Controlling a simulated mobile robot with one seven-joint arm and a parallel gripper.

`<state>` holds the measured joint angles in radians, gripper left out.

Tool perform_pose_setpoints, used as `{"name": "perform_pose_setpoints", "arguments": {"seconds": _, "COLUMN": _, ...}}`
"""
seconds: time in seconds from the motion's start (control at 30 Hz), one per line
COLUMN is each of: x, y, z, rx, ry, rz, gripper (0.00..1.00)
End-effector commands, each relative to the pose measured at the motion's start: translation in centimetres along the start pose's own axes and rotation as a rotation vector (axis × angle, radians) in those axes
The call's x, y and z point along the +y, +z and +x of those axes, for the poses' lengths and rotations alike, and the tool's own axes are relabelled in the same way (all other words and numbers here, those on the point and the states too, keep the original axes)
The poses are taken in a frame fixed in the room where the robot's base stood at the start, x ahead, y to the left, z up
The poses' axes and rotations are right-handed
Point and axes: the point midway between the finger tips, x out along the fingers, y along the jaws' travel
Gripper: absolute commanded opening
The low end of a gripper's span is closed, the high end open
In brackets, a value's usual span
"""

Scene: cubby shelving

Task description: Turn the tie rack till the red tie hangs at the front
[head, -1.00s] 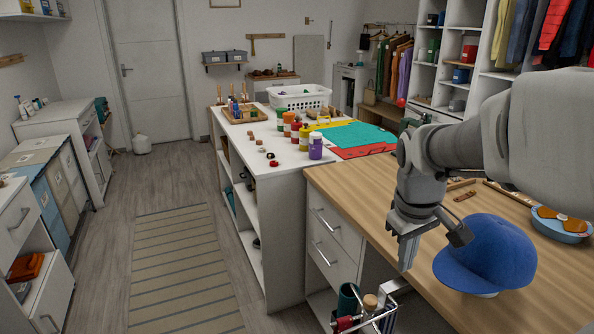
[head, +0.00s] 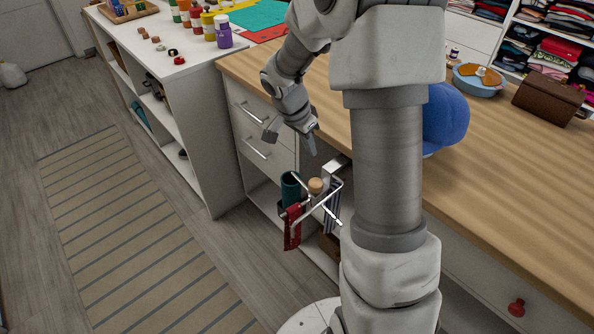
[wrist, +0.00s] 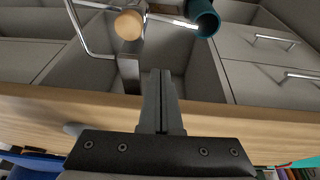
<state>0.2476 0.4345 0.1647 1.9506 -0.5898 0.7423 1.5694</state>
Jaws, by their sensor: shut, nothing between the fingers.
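The tie rack (head: 329,207) is fixed below the worktop's front edge, with thin chrome arms around a round wooden knob (head: 315,186). The red tie (head: 292,229) hangs from an arm on the rack's left side in the head view. A striped dark-and-white tie (head: 332,204) hangs on its right. A teal hollow cylinder (head: 290,187) is behind the red tie. My gripper (head: 312,149) is above the rack, shut and empty, apart from it. In the wrist view my shut fingers (wrist: 160,75) point toward the knob (wrist: 128,24) and teal cylinder (wrist: 203,18); the red tie does not show.
The wooden worktop (head: 490,180) is close beside my gripper. White drawers (head: 257,125) with bar handles stand behind the rack. Open floor (head: 215,245) lies to the left.

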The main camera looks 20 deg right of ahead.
Motion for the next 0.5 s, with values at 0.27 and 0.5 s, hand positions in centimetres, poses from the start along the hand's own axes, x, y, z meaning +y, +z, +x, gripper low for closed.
{"name": "perform_pose_setpoints", "arguments": {"seconds": 0.27, "x": -0.5, "y": 0.3, "z": 1.8, "rx": 0.003, "ry": 0.001, "rz": 0.117, "gripper": 0.0}}
{"name": "perform_pose_setpoints", "arguments": {"seconds": 0.5, "x": -0.5, "y": 0.4, "z": 5.2, "rx": 0.0, "ry": 0.003, "rz": 0.121, "gripper": 0.0}}
